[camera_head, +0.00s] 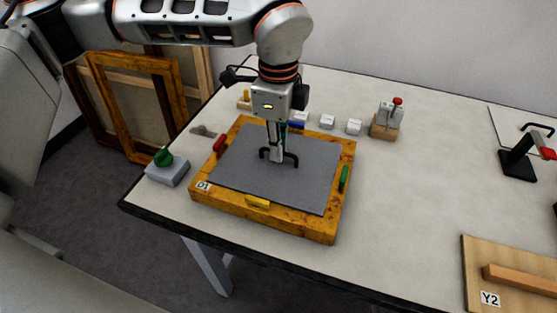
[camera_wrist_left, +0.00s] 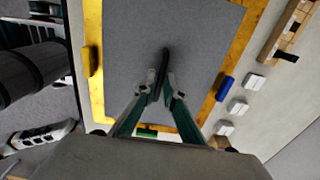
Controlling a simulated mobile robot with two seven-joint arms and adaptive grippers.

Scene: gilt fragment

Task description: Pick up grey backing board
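The grey backing board (camera_head: 240,170) lies flat inside the yellow-orange wooden frame (camera_head: 290,222) labelled D1 on the table. A black handle (camera_head: 293,160) stands up from the board's middle. My left gripper (camera_head: 277,157) points down over the board with its fingers at the handle. In the left wrist view, the two fingertips (camera_wrist_left: 161,88) are close together on either side of the black handle (camera_wrist_left: 165,58), which fills the gap between them. The grey board (camera_wrist_left: 120,35) lies beneath. The fingers hide part of the handle. My right gripper is in neither view.
Red (camera_head: 219,143), green (camera_head: 343,179), yellow (camera_head: 257,202) and blue (camera_head: 297,121) clips sit around the frame. A grey box with a green knob (camera_head: 166,168) stands left. Small white blocks (camera_head: 327,121) lie behind. Panel Y2 (camera_head: 480,270) lies front right. The table's middle right is clear.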

